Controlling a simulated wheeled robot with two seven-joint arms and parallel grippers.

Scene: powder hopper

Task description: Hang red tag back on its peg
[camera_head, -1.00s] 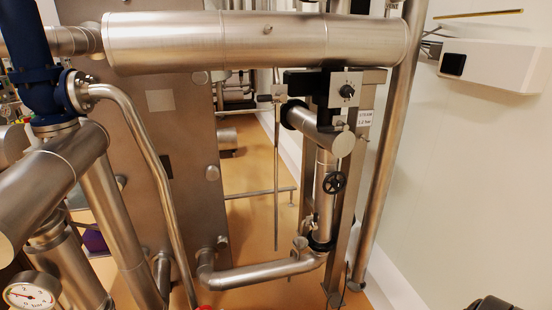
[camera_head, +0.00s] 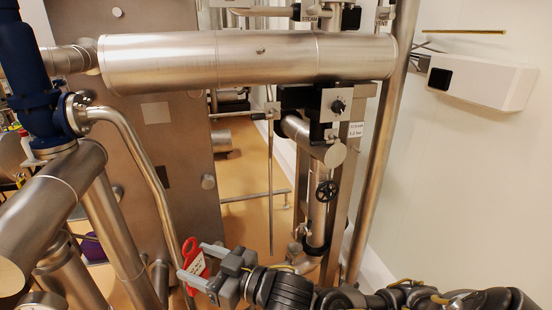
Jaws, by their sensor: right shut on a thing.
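The red tag (camera_head: 190,252) has a red loop at its top and a white label panel on its face. It shows low in the head view, left of centre. My right gripper (camera_head: 194,266) is shut on it, and its fingers cover part of the tag. The tag is held in front of the thin bent steel pipe; whether it touches the pipe I cannot tell. I cannot make out the peg for certain. My left gripper does not show.
A thick horizontal steel pipe (camera_head: 240,60) crosses the upper view. A thin bent pipe (camera_head: 150,165) runs down beside the tag. A black handwheel (camera_head: 327,191) and a black-knobbed control (camera_head: 338,106) stand right of centre. A white wall box (camera_head: 483,82) is at right.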

